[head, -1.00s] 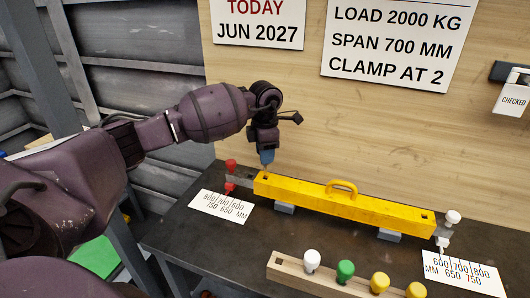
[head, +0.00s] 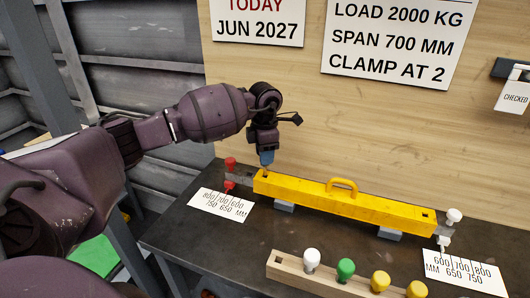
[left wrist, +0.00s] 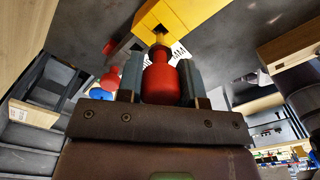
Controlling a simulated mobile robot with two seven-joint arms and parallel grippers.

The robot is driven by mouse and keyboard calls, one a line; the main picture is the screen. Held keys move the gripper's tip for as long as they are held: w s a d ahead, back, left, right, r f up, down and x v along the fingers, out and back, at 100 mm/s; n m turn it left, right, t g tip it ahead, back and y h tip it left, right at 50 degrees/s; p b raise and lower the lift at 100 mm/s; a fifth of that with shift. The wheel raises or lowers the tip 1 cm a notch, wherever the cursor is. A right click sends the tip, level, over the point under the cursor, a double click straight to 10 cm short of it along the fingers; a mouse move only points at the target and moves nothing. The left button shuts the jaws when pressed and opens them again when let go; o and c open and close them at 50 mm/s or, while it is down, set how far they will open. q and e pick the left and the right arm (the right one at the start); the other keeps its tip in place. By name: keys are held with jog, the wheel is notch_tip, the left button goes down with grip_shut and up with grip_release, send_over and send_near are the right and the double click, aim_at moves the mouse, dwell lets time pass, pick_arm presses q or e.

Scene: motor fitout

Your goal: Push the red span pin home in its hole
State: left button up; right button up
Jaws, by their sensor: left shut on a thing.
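My left gripper (head: 266,158) is above the left end of the yellow beam (head: 345,203), pointing down. In the left wrist view its two blue-grey fingers (left wrist: 160,78) are shut on the red span pin (left wrist: 160,82), a red knob with a thin brass-coloured shank. The shank points at the end of the yellow beam (left wrist: 158,18), near a dark square opening. I cannot tell whether its tip is inside a hole. In the head view the fingers hide the pin's knob. My right gripper is not in view.
A red knob (head: 231,163) and a red pointer (head: 229,186) are on the grey slide at the beam's left end. White ones (head: 454,215) are at the right. A wooden rack (head: 318,281) holds white, green and yellow pins in front. Scale cards (head: 220,204) lie at both ends.

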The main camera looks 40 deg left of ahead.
pick_arm(q)
jog(key=shift+f, duration=0.15)
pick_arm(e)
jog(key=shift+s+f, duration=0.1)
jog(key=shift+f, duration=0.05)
pick_arm(q)
jog(key=shift+f, duration=0.45)
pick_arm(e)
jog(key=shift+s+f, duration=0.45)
pick_arm(q)
jog(key=shift+f+b, duration=0.15)
jog(key=shift+b, duration=0.15)
jog(key=shift+f, duration=0.4)
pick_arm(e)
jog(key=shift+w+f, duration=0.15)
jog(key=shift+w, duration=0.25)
pick_arm(q)
jog(key=shift+f+b, duration=0.25)
jog(key=shift+b, duration=0.05)
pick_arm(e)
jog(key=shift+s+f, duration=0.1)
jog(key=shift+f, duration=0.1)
pick_arm(q)
jog(key=shift+f, duration=0.5)
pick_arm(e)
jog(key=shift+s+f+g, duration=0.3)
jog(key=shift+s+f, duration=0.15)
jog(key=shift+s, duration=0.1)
pick_arm(q)
jog(key=shift+f, duration=0.1)
